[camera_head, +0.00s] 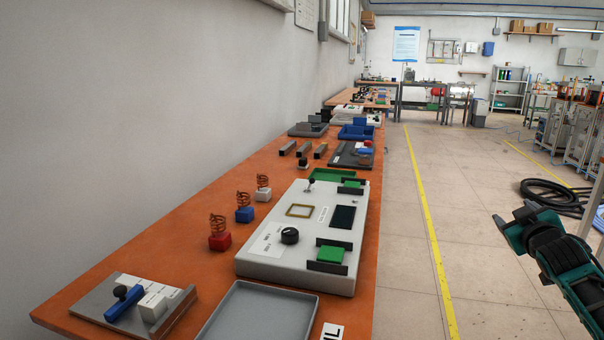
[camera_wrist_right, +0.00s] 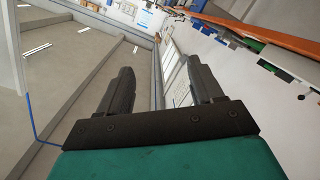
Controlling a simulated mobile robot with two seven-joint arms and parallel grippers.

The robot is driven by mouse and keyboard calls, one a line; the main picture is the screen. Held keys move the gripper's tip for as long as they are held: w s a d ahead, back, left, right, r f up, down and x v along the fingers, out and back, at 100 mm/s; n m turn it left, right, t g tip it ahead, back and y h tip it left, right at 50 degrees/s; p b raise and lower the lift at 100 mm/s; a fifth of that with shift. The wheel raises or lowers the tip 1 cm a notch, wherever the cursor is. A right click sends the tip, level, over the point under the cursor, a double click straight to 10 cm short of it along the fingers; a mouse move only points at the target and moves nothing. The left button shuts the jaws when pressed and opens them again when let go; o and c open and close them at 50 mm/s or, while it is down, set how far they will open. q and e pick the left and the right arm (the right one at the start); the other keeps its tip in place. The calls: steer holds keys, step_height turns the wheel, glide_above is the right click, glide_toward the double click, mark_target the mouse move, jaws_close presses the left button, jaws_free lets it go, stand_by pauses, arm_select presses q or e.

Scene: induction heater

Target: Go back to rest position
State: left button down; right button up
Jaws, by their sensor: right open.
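My right arm reaches in from the right edge of the head view, over the floor beside the table and apart from it. The end of the arm, with the right gripper, shows small and dark, and its fingers are hard to make out there. In the right wrist view the right gripper (camera_wrist_right: 161,82) has its two dark fingers apart with nothing between them. My left gripper is not in view. The light grey induction heater (camera_head: 266,255) stands on the orange table (camera_head: 205,278), with a black knob, a lever and green blocks in black holders.
Copper coils on a red base (camera_head: 220,241), a blue base (camera_head: 244,214) and a white base (camera_head: 264,194) stand left of the heater. A grey tray (camera_head: 258,315) lies at the front. Black hoses (camera_head: 549,196) lie on the floor at right. The floor between is clear.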

steer(key=s+a+f+n+g+y, duration=0.15)
steer(key=s+a+f, duration=0.25)
steer(key=a+f, duration=0.45)
steer(key=s+a+f+g+y, duration=0.1)
steer(key=s+a+f+y, duration=0.25)
steer(key=a+f, duration=0.45)
steer(key=s+a+f+g+y, duration=0.1)
steer(key=s+a+f+y, duration=0.1)
steer(key=s+a+f, duration=0.9)
steer(key=s+a+m+g+y, duration=0.1)
steer(key=s+a, duration=0.2)
steer(key=s, duration=0.3)
steer(key=s+a+m+g, duration=0.1)
steer(key=s+a, duration=0.3)
steer(key=s, duration=0.3)
arm_select(q)
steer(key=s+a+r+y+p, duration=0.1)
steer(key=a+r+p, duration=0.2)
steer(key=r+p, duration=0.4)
steer(key=p, duration=0.4)
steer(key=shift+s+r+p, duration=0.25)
steer(key=shift+p, duration=0.1)
arm_select(e)
step_height(320, 180, up, 8)
steer(key=s+d, duration=0.1)
steer(key=d, duration=0.1)
steer(key=shift+s+d+r+h, duration=0.25)
steer(key=shift+s+d+h, duration=0.05)
steer(key=shift+d+h, duration=0.1)
